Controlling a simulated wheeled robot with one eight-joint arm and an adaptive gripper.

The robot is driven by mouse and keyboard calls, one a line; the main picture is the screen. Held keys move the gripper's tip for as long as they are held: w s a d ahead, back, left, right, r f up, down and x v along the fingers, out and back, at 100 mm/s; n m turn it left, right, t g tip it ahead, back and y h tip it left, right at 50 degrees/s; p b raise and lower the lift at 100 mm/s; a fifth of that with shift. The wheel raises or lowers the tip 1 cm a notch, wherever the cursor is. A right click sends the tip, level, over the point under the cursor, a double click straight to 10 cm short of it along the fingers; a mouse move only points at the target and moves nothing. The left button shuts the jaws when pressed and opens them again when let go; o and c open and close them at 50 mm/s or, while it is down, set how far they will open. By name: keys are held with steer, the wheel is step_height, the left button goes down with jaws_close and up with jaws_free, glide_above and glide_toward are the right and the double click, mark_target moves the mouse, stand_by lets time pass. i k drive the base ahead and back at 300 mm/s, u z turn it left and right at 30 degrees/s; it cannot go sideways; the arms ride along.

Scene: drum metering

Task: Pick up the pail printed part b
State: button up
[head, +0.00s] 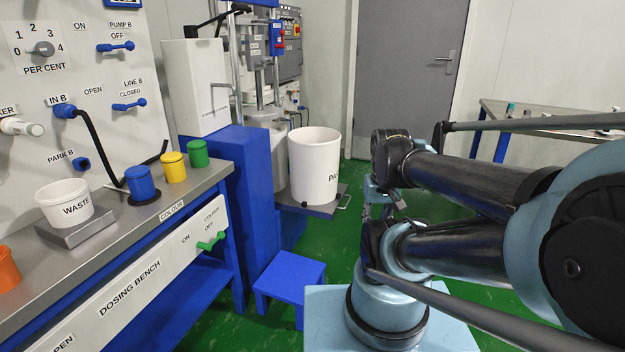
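A large white pail (314,166) stands upright on a low grey plate (324,208) in the middle of the head view. Black print beginning "PA" shows at its right side; the rest of the lettering turns out of sight. My arm is folded at the right of the picture. What seems to be part of my gripper (391,202) shows small between the arm links, to the right of the pail and apart from it. Its fingers are too small and covered to tell whether they are open or shut.
The dosing bench (152,215) at left carries a white WASTE tub (62,204) and blue (141,184), yellow (174,168) and green (197,154) pots. A blue step (290,272) stands before the pail. Green floor is clear toward the grey door (407,80). A side table (540,118) stands at right.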

mark_target(314, 151)
steer(key=k, duration=1)
steer(key=z, duration=0.55)
steer(key=i, duration=1.7)
steer(key=u, duration=0.7)
steer(key=i, duration=0.45)
steer(key=u, duration=0.3)
